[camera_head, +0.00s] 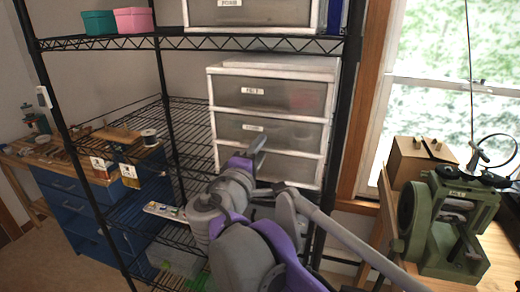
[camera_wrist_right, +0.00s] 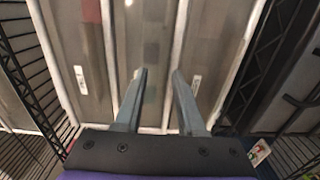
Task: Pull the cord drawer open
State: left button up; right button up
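A white-framed unit of translucent drawers (camera_head: 272,75) stands on the wire shelf. Labels show on its top drawer (camera_head: 290,97) and middle drawer (camera_head: 295,133), but I cannot read them surely, so I cannot tell which is the cord drawer. My right arm hides part of the lowest drawer. The visible drawers look shut. My right gripper (camera_head: 257,152) is in front of the lower part of the unit. In the right wrist view, its two fingers (camera_wrist_right: 159,74) are apart with nothing between them, facing the drawer fronts (camera_wrist_right: 150,35). I cannot tell whether they touch. My left gripper is not in view.
Black shelf posts (camera_head: 340,150) flank the unit, and another drawer box (camera_head: 255,13) sits on the shelf above. A green machine (camera_head: 450,225) stands on a wooden bench at right. A blue cabinet (camera_head: 70,205) stands at left. Wire shelving left of the unit is mostly clear.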

jog(key=shift+w+d, duration=0.1)
jog(key=shift+w, duration=0.2)
grip_shut()
dwell(1.3)
